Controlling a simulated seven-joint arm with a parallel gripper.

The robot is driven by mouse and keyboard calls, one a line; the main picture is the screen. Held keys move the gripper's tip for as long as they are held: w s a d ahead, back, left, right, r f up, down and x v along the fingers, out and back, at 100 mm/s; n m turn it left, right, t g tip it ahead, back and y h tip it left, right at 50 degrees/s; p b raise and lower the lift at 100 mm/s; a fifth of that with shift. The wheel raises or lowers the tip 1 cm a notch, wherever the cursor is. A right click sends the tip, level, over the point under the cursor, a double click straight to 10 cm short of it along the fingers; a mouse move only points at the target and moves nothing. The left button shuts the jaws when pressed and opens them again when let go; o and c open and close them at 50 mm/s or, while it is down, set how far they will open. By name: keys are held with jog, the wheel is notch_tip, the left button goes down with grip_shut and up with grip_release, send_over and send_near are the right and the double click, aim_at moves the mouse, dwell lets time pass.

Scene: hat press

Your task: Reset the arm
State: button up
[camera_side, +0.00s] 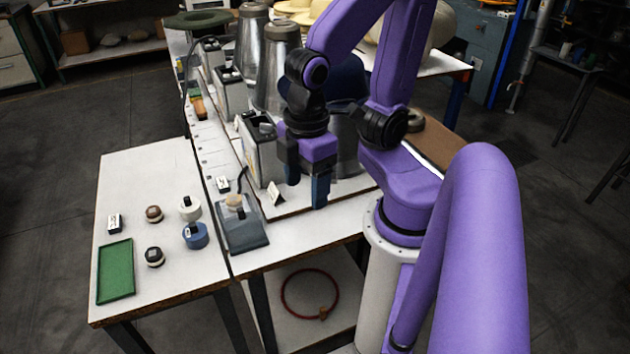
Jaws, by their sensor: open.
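My purple arm stands at the right and reaches over the work table. My gripper (306,184) points down with its two dark fingers apart, open, and nothing shows between them. Whether the fingertips touch the table cannot be told.
Metal cones (262,65) and control boxes line the table behind. The white side table (135,190) at left holds a green tray (116,271), a blue roll (195,236), a white roll (190,208) and dark round pieces (155,257). A grey scale-like device (241,225) sits at the table's front.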

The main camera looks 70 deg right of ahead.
jog(key=shift+s+d+r+n, duration=0.15)
jog(key=shift+s+n, duration=0.25)
jog(key=shift+s, duration=0.4)
dwell(0.7)
